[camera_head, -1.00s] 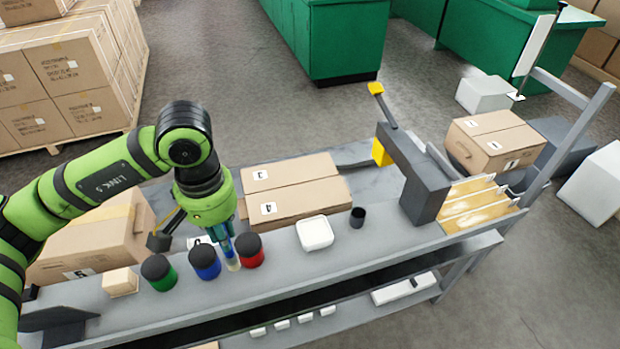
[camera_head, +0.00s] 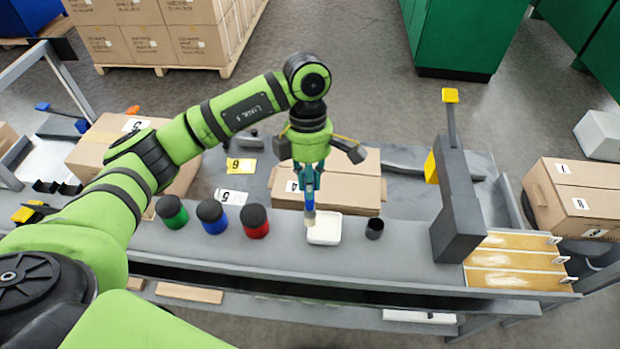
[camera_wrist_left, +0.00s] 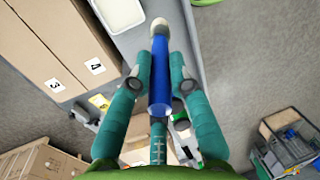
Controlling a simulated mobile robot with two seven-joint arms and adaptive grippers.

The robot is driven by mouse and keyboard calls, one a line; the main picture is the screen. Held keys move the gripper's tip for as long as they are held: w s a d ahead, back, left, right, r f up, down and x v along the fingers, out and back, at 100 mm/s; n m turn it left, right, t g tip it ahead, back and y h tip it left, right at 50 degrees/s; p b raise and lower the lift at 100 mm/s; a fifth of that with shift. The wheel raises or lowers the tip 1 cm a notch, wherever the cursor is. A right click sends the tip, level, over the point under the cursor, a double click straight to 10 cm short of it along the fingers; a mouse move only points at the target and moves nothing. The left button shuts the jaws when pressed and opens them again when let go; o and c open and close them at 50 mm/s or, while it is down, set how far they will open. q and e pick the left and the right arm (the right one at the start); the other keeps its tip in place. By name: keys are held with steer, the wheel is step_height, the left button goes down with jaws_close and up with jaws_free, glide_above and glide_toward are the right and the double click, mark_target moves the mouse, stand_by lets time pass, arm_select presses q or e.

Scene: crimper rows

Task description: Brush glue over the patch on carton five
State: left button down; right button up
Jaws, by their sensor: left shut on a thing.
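My left gripper (camera_head: 309,176) is shut on a blue-handled brush (camera_head: 310,201) with a pale tip, pointing down. The tip is at the white dish (camera_head: 323,232) on the bench; I cannot tell whether it touches. In the left wrist view the brush (camera_wrist_left: 159,75) lies between the fingers of my gripper (camera_wrist_left: 155,72), the dish (camera_wrist_left: 120,12) beyond. A carton (camera_head: 97,143) with a 5 label stands at the left, partly hidden by my left arm. I cannot make out its patch. My right gripper is not in view.
Green (camera_head: 173,212), blue (camera_head: 212,216) and red (camera_head: 256,221) jars stand left of the dish, a dark cup (camera_head: 374,229) right of it. Carton four (camera_head: 345,193) is behind. A yellow 6 card (camera_head: 241,166) and white 5 card (camera_head: 231,196) lie between the cartons. A grey post (camera_head: 458,205) stands right.

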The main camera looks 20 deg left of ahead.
arm_select(q)
steer(key=w+a+f+n+t+h+b, duration=0.1)
steer(key=w+f+n+t+h+b, duration=0.1)
steer(key=f+n, duration=0.8)
steer(key=w+n+t+b, duration=0.1)
steer(key=n+b, duration=0.1)
steer(key=n, duration=0.4)
steer(key=shift+h, duration=0.4)
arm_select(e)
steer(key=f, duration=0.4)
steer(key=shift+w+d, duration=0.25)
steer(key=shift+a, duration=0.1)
arm_select(q)
steer(key=shift+f+b, duration=0.6)
steer(key=shift+f, duration=0.1)
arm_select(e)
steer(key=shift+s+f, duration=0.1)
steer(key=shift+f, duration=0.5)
arm_select(q)
step_height(320, 180, up, 7)
steer(key=p, duration=0.5)
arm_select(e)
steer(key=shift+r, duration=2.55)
